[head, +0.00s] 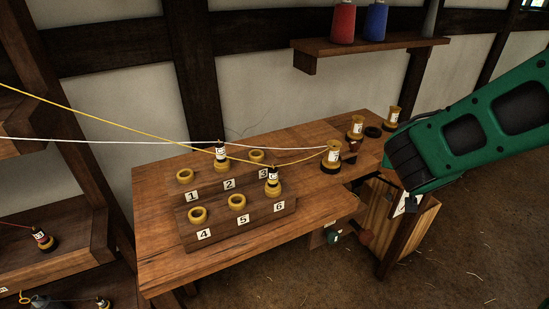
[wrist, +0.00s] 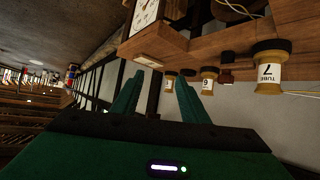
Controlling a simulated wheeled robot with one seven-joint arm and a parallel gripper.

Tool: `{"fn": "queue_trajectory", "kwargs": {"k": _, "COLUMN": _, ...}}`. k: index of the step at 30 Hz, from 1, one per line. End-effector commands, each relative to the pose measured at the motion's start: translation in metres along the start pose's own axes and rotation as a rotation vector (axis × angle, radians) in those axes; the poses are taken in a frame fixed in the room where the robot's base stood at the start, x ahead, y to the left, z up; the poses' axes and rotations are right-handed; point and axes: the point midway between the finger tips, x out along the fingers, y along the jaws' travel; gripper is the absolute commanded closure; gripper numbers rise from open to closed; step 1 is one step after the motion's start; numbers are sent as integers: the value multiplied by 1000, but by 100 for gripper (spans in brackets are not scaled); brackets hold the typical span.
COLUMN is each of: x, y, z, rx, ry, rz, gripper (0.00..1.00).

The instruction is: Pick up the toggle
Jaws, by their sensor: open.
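I cannot single out the toggle with certainty in either view. A small pale wooden piece (wrist: 148,60) shows in the wrist view below a white dial, but I cannot tell what it is. My gripper (wrist: 158,97) is open and empty, its two green fingers apart and pointing toward the bench's right end. In the head view my arm comes in from the right, and its dark end covers part of the bench's right side; the fingertips are hard to make out there.
The wooden bench (head: 165,245) carries a numbered rack (head: 220,232) with yellow rings and two threaded tubes. Yellow tubes (head: 331,157) and a dark ring (head: 373,132) stand at its right. Yellow and white strands cross above. A shelf (head: 375,50) holds red and blue spools.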

Motion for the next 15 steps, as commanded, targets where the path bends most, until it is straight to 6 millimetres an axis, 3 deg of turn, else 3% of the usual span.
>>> {"fn": "queue_trajectory", "kwargs": {"k": 1, "x": -5, "y": -33, "z": -2, "rx": -31, "ry": 58, "rz": -61, "gripper": 60}}
{"fn": "queue_trajectory", "kwargs": {"k": 5, "x": -28, "y": -113, "z": -11, "rx": -74, "ry": 210, "rz": -233, "gripper": 60}}
{"fn": "queue_trajectory", "kwargs": {"k": 8, "x": -60, "y": -176, "z": -8, "rx": -111, "ry": 311, "rz": -391, "gripper": 60}}
{"fn": "queue_trajectory", "kwargs": {"k": 12, "x": -122, "y": -261, "z": 12, "rx": -168, "ry": 422, "rz": -640, "gripper": 60}}
{"fn": "queue_trajectory", "kwargs": {"k": 15, "x": -169, "y": -307, "z": 34, "rx": -207, "ry": 473, "rz": -807, "gripper": 60}}
